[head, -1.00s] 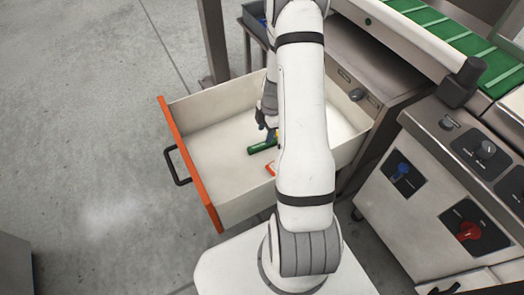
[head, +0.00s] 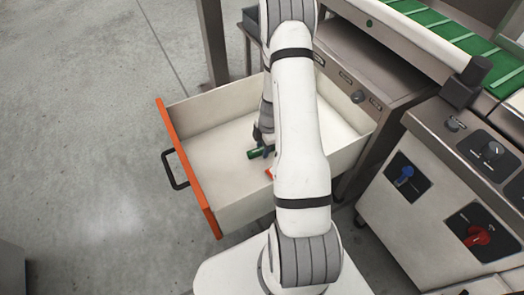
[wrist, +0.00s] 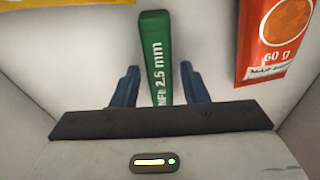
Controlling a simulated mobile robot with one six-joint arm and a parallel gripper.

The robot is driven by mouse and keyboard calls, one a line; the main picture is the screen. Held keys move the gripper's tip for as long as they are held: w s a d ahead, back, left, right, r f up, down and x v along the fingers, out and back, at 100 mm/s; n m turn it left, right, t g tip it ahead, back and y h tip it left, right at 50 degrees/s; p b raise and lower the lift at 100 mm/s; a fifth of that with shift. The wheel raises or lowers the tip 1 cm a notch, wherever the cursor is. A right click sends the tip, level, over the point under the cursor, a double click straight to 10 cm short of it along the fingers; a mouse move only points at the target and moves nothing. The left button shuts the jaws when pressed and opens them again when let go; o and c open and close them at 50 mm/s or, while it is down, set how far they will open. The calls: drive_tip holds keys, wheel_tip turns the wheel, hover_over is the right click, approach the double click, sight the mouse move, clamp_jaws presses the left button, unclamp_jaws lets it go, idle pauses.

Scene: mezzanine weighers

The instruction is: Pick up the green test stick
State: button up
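The green test stick (head: 253,154) lies in the open drawer, and my gripper and arm hide part of it in the head view. In the wrist view the green stick (wrist: 158,55), marked "2.5 mm", runs up the picture between the two blue fingers of my gripper (wrist: 160,72). The fingers are open, one on each side of the stick, with a small gap visible at each side. The stick's near end is hidden behind the dark gripper body.
The cream drawer (head: 205,196) has an orange front and stands pulled out. A red-orange packet (wrist: 272,45) marked "60 g" lies right of the stick. A yellow item (wrist: 60,3) shows at the upper left. The drawer's left part is clear.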

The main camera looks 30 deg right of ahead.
clamp_jaws()
